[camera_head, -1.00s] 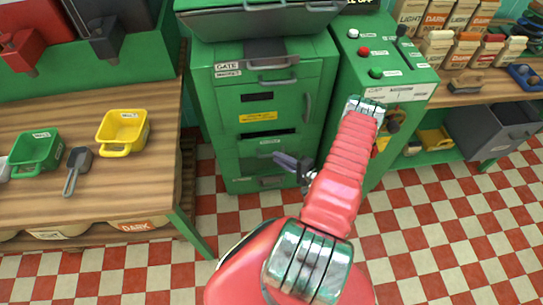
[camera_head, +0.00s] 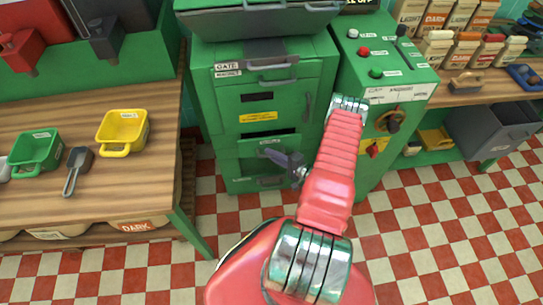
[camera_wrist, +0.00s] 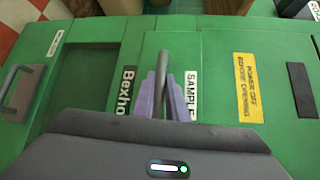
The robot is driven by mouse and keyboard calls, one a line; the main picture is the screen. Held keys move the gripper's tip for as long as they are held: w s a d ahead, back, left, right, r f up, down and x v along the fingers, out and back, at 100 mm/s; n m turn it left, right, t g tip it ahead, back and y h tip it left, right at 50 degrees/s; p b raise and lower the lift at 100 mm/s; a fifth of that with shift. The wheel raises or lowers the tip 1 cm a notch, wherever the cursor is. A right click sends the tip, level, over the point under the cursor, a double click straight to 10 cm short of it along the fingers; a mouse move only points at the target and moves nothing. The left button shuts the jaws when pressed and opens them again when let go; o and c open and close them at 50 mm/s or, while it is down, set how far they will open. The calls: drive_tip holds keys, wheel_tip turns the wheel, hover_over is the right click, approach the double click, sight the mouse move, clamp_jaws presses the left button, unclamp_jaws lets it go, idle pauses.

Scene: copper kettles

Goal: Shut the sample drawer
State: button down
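The sample drawer (camera_head: 255,151) is a green front low on the green machine, with a dark gap above it. In the wrist view, its white SAMPLE label (camera_wrist: 190,97) shows just right of my fingers. A thin grey bar (camera_wrist: 162,52), apparently its handle, runs upright in that picture between my fingertips. My gripper (camera_head: 272,157) is at the drawer front in the head view. In the wrist view, the two purple-grey fingers of my gripper (camera_wrist: 161,88) lie close on both sides of the bar. Whether they squeeze it cannot be told.
A GATE drawer (camera_head: 270,68) and a yellow warning label (camera_head: 258,117) are above on the machine. A control cabinet (camera_head: 388,70) with buttons stands right. A wooden table (camera_head: 60,205) with a yellow scoop (camera_head: 122,130) is left. Checkered floor (camera_head: 440,230) is free in front.

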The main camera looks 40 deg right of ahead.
sight(273, 148)
drive_tip(key=shift+f, duration=0.1)
idle(0.4)
drive_tip(key=shift+w+d, duration=0.65)
drive_tip(key=shift+w, duration=0.25)
drive_tip(key=shift+w+d, duration=0.6)
drive_tip(key=shift+w, duration=0.25)
drive_tip(key=c, duration=2)
unclamp_jaws()
drive_tip(key=shift+c, duration=0.2)
drive_tip(key=shift+w, duration=0.1)
drive_tip(key=shift+d, duration=0.1)
drive_tip(key=v, duration=1.4)
drive_tip(key=shift+a, duration=0.2)
